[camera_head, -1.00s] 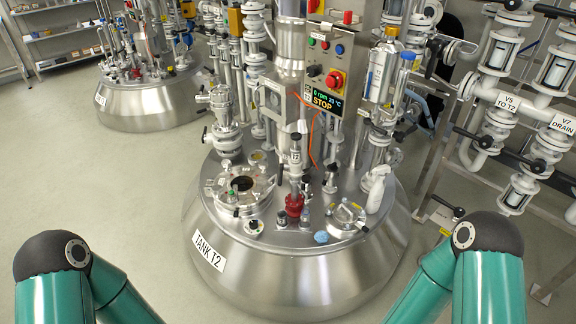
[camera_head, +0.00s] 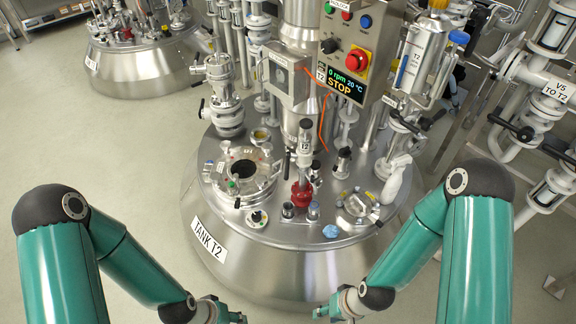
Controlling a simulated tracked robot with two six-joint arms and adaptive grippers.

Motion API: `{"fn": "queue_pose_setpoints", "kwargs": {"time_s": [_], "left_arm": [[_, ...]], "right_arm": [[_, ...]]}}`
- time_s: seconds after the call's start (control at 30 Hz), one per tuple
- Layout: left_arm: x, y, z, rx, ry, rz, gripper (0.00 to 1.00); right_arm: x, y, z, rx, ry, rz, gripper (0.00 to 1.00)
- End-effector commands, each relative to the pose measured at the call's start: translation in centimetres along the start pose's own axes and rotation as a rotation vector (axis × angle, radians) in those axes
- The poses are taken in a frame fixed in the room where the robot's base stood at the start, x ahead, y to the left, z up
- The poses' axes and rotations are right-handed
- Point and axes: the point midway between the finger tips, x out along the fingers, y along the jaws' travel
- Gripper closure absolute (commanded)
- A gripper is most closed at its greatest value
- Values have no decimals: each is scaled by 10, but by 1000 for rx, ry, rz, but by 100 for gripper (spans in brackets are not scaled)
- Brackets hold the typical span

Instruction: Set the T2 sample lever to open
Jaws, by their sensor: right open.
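Tank T2 (camera_head: 290,258) is a broad steel vessel in the middle of the view, with a crowded top. A fitting with a red base (camera_head: 302,193) and a T2 tag stands upright on it. My left gripper (camera_head: 234,317) is at the bottom edge, partly cut off, also clear of the fittings.
A control box (camera_head: 352,50) with a STOP display rises behind the tank top. Valve pipework (camera_head: 520,130) lines the right.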

Motion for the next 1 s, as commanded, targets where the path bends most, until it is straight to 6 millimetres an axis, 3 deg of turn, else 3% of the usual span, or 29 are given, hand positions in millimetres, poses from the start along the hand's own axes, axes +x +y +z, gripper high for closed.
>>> {"fn": "queue_pose_setpoints", "kwargs": {"time_s": [0.13, 0.27, 0.4, 0.53, 0.6, 0.73, 0.9, 1.0], "left_arm": [[7, -3, 0, 0, 0, 0, 41], [31, -11, -1, 0, 1, 0, 41], [75, -27, -1, 0, 1, 0, 41], [123, -44, -1, 0, 0, 0, 41], [147, -53, -1, 0, 0, 0, 41], [186, -67, -2, 0, 1, 0, 41], [218, -79, -2, 0, 1, 0, 41], [226, -82, -2, 0, 1, 0, 41]], "right_arm": [[8, 0, -10, -7, 31, 3, 59], [32, -6, -46, -32, 152, 15, 59], [64, -20, -119, -84, 406, 35, 59], [77, -48, -196, -136, 718, 54, 59], [74, -68, -230, -156, 890, 62, 59], [56, -105, -271, -170, 1179, 74, 59], [26, -139, -287, -156, 1443, 88, 59], [14, -150, -287, -143, 1526, 94, 59]]}}
